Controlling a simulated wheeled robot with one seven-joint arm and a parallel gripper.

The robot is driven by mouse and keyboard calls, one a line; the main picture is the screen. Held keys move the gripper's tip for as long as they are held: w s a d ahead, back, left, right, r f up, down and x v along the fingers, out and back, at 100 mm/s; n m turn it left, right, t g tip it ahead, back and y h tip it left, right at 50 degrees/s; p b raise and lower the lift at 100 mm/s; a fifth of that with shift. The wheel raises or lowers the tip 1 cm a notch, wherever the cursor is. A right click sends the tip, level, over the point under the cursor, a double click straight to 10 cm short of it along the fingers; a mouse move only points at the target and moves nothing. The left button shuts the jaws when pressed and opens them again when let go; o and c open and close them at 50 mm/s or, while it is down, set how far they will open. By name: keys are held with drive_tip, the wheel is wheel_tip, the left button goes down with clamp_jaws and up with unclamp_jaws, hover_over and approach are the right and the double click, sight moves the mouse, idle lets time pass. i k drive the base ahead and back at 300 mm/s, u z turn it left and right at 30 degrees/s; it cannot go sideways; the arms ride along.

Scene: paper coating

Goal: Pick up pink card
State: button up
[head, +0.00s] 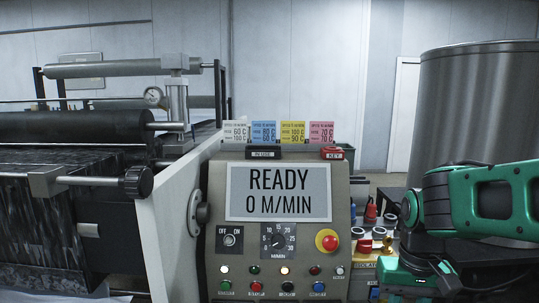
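The pink card (321,132) stands upright at the right end of a row of cards on top of the control panel. It carries printed text and numbers. A yellow card (292,132) is just to its left, then a blue card (263,133) and a whitish card (236,132). A red key tag (333,153) sits just below the pink card. My green arm is at the right, low and away from the cards. My gripper's fingers do not show in the head view.
The control panel (218,180) has a screen reading READY, 0 M/MIN, with knobs, buttons and a red emergency stop (327,240). A coating machine with rollers (75,126) fills the left. A large metal drum (475,110) stands at the right. Air above the cards is clear.

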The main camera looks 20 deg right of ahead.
sight(321, 133)
drive_tip(key=k, duration=0.6)
drive_tip(key=z, duration=0.65)
drive_tip(key=i, duration=1.65)
drive_tip(key=u, duration=0.3)
